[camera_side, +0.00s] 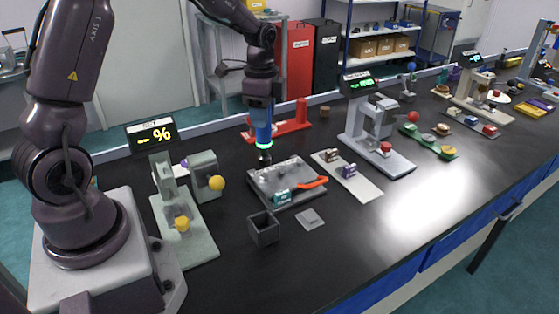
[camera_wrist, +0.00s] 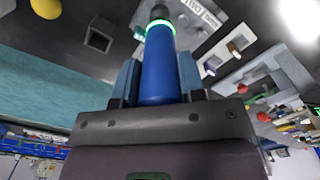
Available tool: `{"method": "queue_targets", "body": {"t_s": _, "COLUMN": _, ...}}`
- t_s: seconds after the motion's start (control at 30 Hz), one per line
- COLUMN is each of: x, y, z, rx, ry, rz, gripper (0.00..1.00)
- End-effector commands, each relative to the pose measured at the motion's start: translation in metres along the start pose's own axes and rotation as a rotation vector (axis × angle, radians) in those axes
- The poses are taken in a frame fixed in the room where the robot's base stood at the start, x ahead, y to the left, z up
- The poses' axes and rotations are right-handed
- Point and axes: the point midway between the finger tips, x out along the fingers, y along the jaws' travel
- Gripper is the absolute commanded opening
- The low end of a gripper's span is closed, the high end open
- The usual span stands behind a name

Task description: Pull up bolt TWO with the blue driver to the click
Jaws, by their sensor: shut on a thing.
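The blue driver (camera_side: 263,128) is held upright in my gripper (camera_side: 259,105), with a lit green ring near its lower end. In the wrist view my gripper (camera_wrist: 158,82) is shut on the blue driver (camera_wrist: 158,70), one finger on each side. The driver's dark tip meets or hovers just over the back left part of the grey plate fixture (camera_side: 262,181); I cannot tell if it touches. In the wrist view the plate (camera_wrist: 225,14) carries lettering that seems to read TWO. The bolt under the tip is hidden.
An orange-red handle (camera_side: 311,183) and a teal block (camera_side: 281,196) are on the plate. An open grey box (camera_side: 264,228) and a flat grey square (camera_side: 310,219) lie in front. A pale green device (camera_side: 185,225) stands left, a grey press (camera_side: 385,150) right. The front right bench is clear.

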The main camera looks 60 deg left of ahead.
Motion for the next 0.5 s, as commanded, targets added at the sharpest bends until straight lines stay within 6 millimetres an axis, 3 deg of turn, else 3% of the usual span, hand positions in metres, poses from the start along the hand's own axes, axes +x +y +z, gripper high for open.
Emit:
{"method": "queue_targets", "body": {"t_s": 0.3, "x": -0.022, "y": -0.035, "z": -0.035, "rx": 0.012, "ry": 0.012, "rz": -0.019, "gripper": 0.09}}
{"method": "queue_targets", "body": {"t_s": 0.5, "x": -0.031, "y": -0.038, "z": -0.035, "rx": -0.005, "ry": 0.003, "rz": -0.007, "gripper": 0.09}}
